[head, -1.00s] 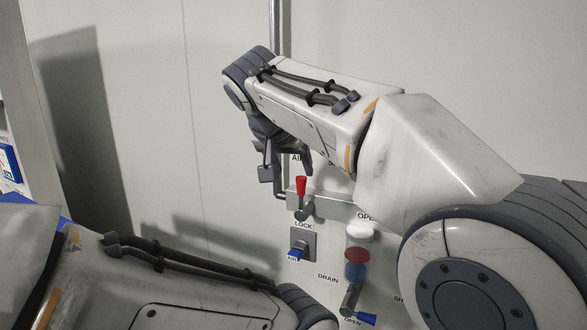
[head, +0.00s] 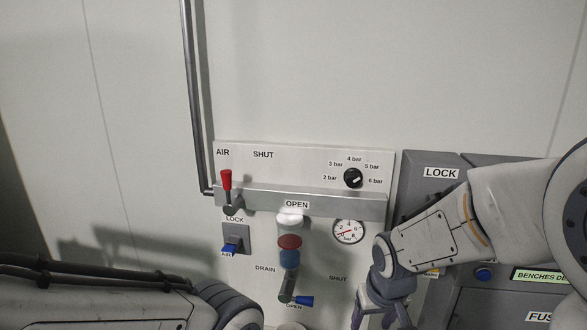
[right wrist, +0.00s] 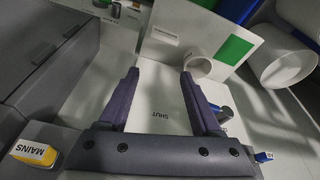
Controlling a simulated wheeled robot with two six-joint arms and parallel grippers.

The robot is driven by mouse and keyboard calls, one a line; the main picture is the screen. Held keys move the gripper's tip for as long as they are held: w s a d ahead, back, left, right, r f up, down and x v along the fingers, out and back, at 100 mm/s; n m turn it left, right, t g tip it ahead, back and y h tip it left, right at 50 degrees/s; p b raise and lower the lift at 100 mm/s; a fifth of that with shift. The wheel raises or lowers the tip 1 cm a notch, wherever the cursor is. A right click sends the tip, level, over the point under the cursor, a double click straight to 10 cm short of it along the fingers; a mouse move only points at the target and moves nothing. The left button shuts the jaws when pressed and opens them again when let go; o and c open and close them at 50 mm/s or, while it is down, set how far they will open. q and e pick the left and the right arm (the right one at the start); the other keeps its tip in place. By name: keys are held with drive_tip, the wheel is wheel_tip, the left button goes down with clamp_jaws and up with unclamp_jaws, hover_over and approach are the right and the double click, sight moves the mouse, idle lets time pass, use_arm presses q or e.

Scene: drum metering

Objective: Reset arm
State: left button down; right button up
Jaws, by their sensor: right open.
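My right gripper (head: 384,318) is at the lower right of the head view, just right of the air panel (head: 325,160), partly cut off by the bottom edge. In the right wrist view its two purple-grey fingers (right wrist: 158,88) stand wide apart with nothing between them. My left arm crosses the lower left of the head view, but its gripper is not visible. The panel carries a red-handled lever (head: 226,180) standing upright, a black pressure knob (head: 353,178), a gauge (head: 348,231), and a blue-handled drain valve (head: 303,300).
A blue lock tab (head: 232,246) sits left of the filter bowl (head: 289,252). A grey cabinet (head: 425,185) with a LOCK label stands at right, close to my right arm. In the wrist view a yellow MAINS block (right wrist: 37,152) and a white bin (right wrist: 283,66) show.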

drive_tip(key=s+d+f, duration=0.3)
drive_tip(key=s+f, duration=0.1)
drive_tip(key=s, duration=0.2)
drive_tip(key=s+a+r+n+g+y+b, duration=0.1)
drive_tip(key=s+a+n+g+b, duration=0.2)
drive_tip(key=s+a, duration=1)
drive_tip(key=s+n+b, duration=0.1)
drive_tip(key=n+b, duration=0.1)
drive_tip(key=n, duration=0.1)
drive_tip(key=shift+a, duration=0.25)
